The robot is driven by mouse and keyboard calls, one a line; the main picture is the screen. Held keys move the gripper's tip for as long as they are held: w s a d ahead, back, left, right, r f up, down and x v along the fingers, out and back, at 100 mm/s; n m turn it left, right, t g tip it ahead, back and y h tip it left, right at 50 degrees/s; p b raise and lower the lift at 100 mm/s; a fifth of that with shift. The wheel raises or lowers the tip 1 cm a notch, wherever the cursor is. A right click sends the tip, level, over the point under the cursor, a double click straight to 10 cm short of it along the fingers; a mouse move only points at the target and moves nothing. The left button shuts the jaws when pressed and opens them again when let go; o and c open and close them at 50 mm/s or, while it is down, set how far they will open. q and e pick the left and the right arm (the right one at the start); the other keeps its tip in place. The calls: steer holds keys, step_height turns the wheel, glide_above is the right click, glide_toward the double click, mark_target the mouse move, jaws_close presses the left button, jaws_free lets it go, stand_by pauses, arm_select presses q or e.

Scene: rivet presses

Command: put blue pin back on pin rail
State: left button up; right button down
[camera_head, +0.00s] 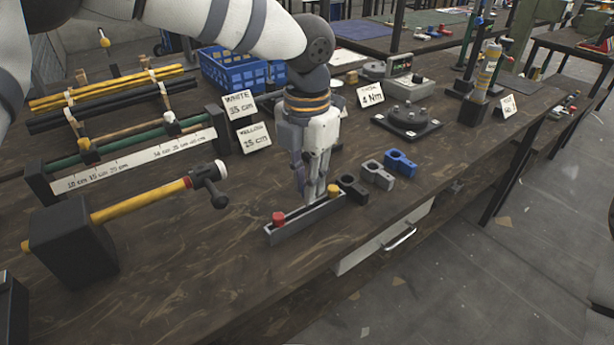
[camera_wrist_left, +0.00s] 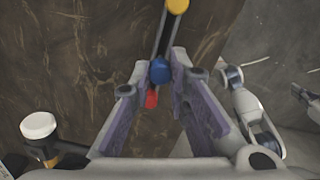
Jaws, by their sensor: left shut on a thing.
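My left gripper (camera_head: 312,195) points down over the dark pin rail (camera_head: 298,224). It is shut on the blue pin (camera_wrist_left: 160,71), whose round head shows between the fingertips (camera_wrist_left: 160,75) in the left wrist view. The fingers hide the blue pin in the head view. A red pin (camera_head: 278,218) stands at the rail's near-left end and also shows in the left wrist view (camera_wrist_left: 151,99). A yellow pin (camera_wrist_left: 177,6) is at the other end. I cannot tell whether the blue pin is seated in the rail or just above it.
Black, grey and blue clamp blocks (camera_head: 400,162) stand right of the rail. Sign cards and a blue crate (camera_head: 222,72) lie behind. The bench front is clear.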

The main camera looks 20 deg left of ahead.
arm_select(q)
steer(key=shift+f, duration=1.6)
steer(key=o, duration=0.9)
step_height(320, 180, up, 12)
steer(key=shift+s, duration=0.1)
steer(key=shift+f, duration=0.1)
